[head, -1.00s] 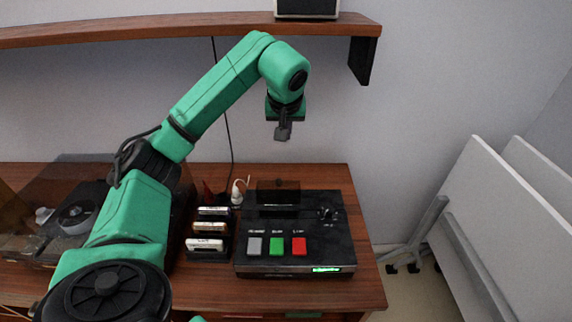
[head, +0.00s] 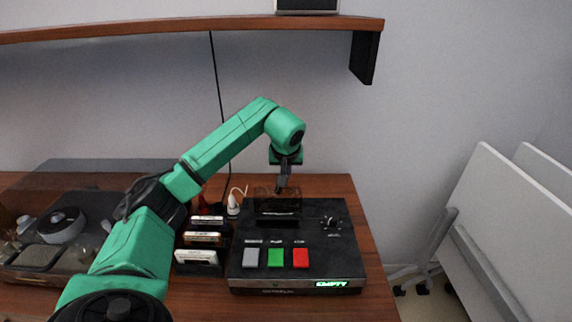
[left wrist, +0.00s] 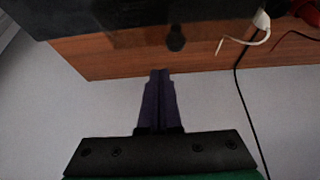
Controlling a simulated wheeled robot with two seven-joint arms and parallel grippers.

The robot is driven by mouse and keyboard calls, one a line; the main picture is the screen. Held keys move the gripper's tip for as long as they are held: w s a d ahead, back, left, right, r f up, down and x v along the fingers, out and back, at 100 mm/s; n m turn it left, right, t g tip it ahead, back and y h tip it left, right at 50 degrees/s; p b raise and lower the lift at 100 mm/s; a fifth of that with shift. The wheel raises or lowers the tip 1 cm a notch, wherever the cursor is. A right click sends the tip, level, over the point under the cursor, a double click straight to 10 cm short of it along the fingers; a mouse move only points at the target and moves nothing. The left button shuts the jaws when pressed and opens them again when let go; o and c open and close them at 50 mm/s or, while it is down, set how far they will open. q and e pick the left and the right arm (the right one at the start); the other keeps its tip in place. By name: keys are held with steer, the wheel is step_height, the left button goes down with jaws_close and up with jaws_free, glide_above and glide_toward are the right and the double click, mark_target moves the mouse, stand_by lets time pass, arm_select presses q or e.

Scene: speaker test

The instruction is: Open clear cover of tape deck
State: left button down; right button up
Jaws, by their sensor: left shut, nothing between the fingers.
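The black tape deck (head: 345,262) sits on the wooden table, with grey, green and red buttons at its front. Its smoky clear cover (head: 264,193) is at the rear of its top, left of the middle; I cannot tell its exact angle. My left gripper (head: 282,190) is shut and empty, pointing down at the cover's rear upper edge; I cannot tell if it touches. In the left wrist view the shut fingers (left wrist: 160,75) point toward the dark deck (left wrist: 120,15), which fills the top edge. My right gripper is not in view.
A rack of cassettes (head: 200,240) stands left of the deck, beside my left arm. A white plug (head: 233,205) with a cord is behind it. A device under a transparent lid (head: 85,178) is at the left. A shelf (head: 190,27) hangs above.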

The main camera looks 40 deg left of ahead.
mark_target(286, 189)
arm_select(q)
steer(key=shift+s+d+f+p, duration=0.15)
steer(key=shift+s+d+p, duration=0.15)
steer(key=shift+s+d, duration=0.35)
steer(key=shift+s+d+f+p, duration=0.1)
steer(key=shift+s+d+p, duration=0.25)
steer(key=shift+s, duration=0.4)
steer(key=shift+w, duration=0.1)
steer(key=shift+p+v, duration=0.95)
steer(key=shift+p, duration=0.05)
steer(key=shift+s+d+f, duration=0.25)
steer(key=shift+s+d, duration=0.05)
steer(key=shift+s, duration=0.1)
